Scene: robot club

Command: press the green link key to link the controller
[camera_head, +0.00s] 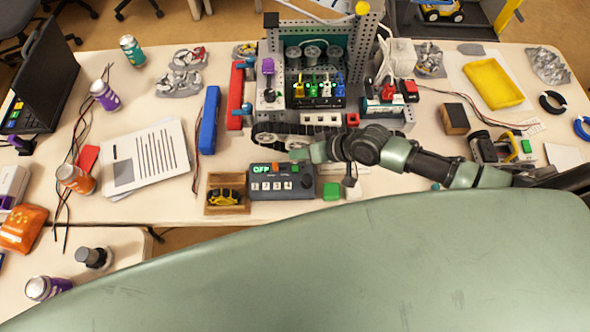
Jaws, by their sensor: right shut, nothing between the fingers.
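The controller (283,186) is a dark grey box at the table's front edge, with a lit green display reading OFF, an orange key and a row of numbered white keys. My right gripper (349,182) is shut and empty, pointing down from my arm. In the picture its tips are just right of and above the green key; I cannot tell the height gap. My left gripper is not in view.
A wooden tray (211,209) with a small yellow vehicle stands left of the controller. A tracked grey robot (290,133) stands behind it, close to my right arm. A small white piece (353,193) lies right of the green key. Papers (150,155) and cans are farther left.

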